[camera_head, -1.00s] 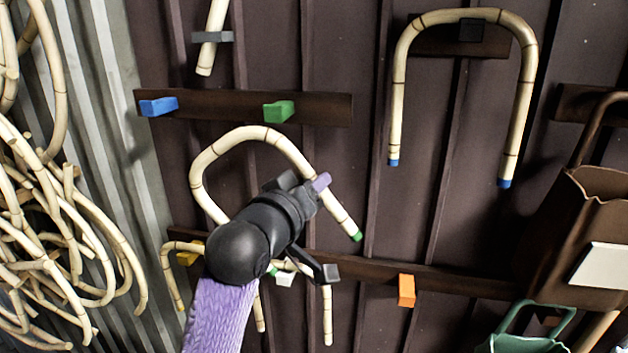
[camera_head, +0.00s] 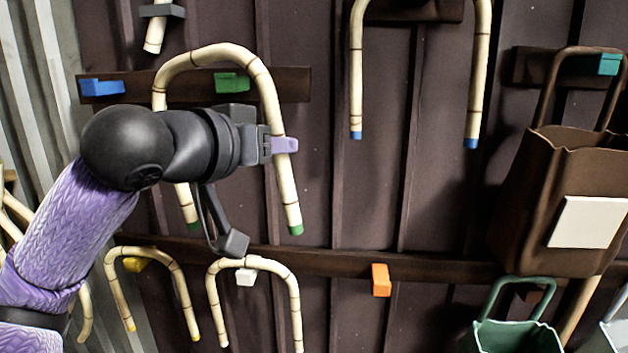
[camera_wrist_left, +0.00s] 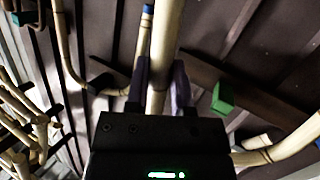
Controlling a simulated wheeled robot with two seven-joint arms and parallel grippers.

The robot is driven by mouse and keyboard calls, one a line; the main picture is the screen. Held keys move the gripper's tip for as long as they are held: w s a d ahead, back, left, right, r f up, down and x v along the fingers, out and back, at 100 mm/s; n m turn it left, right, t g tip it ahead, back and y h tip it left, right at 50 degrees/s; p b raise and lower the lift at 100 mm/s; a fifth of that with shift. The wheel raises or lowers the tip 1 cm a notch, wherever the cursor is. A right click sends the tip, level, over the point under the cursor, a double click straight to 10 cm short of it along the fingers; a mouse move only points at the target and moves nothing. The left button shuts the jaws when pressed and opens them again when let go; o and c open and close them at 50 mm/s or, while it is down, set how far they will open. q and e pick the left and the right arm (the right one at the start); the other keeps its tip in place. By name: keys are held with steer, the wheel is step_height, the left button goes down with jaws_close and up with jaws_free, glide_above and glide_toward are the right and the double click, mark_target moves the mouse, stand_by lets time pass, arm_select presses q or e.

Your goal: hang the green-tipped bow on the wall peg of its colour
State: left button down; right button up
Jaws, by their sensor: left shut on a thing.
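The green-tipped bow (camera_head: 210,53) is an upside-down U of pale cane with green ends, upright in the head view. My left gripper (camera_head: 284,145) is shut on its right leg, above the green tip. The same cane shows between the jaws in the left wrist view (camera_wrist_left: 164,45). The green peg (camera_head: 232,82) is on the upper left board, inside the bow's outline and below its arch in the head view; it also shows in the wrist view (camera_wrist_left: 222,97), right of the jaws. I cannot tell the depth gap between bow and peg. My wrist hides part of the left leg.
A blue peg (camera_head: 103,87) shares the board (camera_head: 290,90). The lower rail (camera_head: 335,260) carries an orange peg (camera_head: 381,280) and small bows on yellow (camera_head: 134,264) and white (camera_head: 246,278) pegs. A blue-tipped bow (camera_head: 480,75) hangs right. A brown bag (camera_head: 520,200) hangs far right.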

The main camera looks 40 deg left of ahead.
arm_select(q)
steer(key=w+a+f+p, duration=0.1)
steer(key=w+a+p, duration=0.4)
steer(key=w, duration=0.4)
steer(key=shift+f, duration=0.35)
arm_select(e)
step_height(320, 180, up, 5)
steer(key=shift+f, duration=0.1)
steer(key=shift+s, duration=0.1)
arm_select(q)
steer(key=shift+c, duration=2)
jaws_free()
